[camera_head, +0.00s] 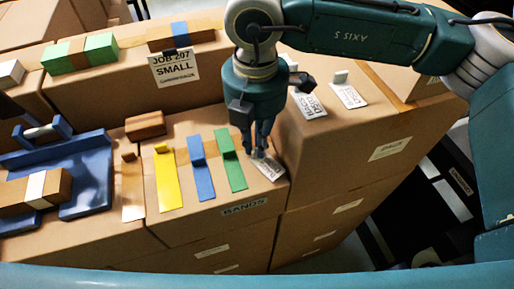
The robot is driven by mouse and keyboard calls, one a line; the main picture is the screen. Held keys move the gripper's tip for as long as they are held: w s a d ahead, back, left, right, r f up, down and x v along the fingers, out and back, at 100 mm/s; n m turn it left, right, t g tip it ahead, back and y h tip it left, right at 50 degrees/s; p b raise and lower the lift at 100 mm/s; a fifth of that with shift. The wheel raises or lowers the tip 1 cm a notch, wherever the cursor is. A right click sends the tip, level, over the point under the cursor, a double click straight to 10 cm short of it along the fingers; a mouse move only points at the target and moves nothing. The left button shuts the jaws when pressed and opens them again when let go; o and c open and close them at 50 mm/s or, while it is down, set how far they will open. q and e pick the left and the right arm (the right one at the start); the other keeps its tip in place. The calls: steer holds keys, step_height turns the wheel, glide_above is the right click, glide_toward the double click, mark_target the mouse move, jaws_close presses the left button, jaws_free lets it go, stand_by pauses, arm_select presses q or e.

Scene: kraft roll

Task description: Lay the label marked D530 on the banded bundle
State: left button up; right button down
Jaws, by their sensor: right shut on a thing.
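My right gripper (258,152) points down at the front right of the box marked BANDS. It is shut on a small white label (269,169), whose print I cannot read. The label lies on or just above the box top; I cannot tell which. A brown bundle with a white band (37,186) lies in the blue holder (90,170) at the left. Another brown bundle with a blue band (181,37) lies behind the JOB 207 sign. I cannot tell which one the task names. My left gripper is not in view.
Yellow (167,185), blue (201,175) and green (232,165) strips lie left of my right gripper. Two more labels, one upright-tabbed (348,94), lie on the taller right box (340,145).

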step_height(320, 180, up, 18)
steer(key=b, duration=0.5)
steer(key=shift+r, duration=0.25)
